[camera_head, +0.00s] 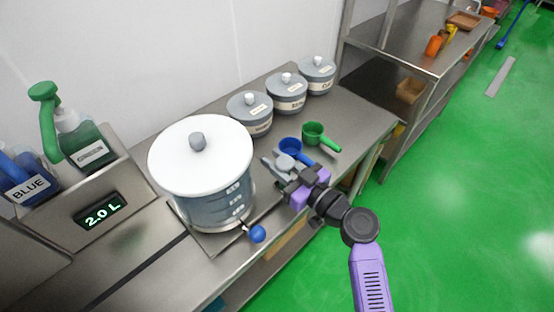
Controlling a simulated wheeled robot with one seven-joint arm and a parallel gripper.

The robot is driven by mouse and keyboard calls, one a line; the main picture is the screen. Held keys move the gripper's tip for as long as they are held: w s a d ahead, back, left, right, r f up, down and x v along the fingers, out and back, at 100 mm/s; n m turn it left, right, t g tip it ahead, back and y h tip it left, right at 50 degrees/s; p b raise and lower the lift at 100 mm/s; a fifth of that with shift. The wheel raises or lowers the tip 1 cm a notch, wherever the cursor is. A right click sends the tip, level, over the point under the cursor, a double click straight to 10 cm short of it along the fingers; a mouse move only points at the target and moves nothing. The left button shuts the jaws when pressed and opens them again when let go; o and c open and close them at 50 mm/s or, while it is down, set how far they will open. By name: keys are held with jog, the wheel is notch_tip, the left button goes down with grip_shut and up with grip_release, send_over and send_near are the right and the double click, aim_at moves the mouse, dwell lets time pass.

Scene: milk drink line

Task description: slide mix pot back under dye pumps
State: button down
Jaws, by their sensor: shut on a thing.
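The mix pot (205,205) is a large, clear-walled vessel with marks on its side. A white lid (180,165) with a grey knob covers it. It stands upright on a metal plate on the steel counter, to the right of the dye pumps. The green pump bottle (85,150) and the blue pump bottle (25,185) stand at the left on a steel housing. My gripper (273,172) is at the pot's right side, shut on what looks like its side handle; the grasp itself is partly hidden.
A display (101,211) reads 2.0 L. A blue ball knob (257,233) sticks out at the pot's front. A blue scoop (290,146) and a green scoop (314,133) lie close behind my gripper. Lidded grey canisters (287,95) line the wall. A dark slot (140,272) runs along the counter.

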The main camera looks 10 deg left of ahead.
aim_at(199, 223)
jog(key=s+a, duration=0.4)
jog(key=s, duration=0.2)
jog(key=s+a, duration=0.5)
jog(key=s, duration=0.1)
jog(key=s+a+b, duration=0.1)
jog(key=s+a, duration=0.4)
jog(key=s, duration=0.1)
jog(key=c, duration=1.2)
grip_release()
jog(key=shift+d, duration=0.1)
jog(key=b+v, duration=0.3)
jog(key=v, duration=0.4)
jog(key=shift+s+d, duration=0.2)
jog(key=shift+d, duration=0.05)
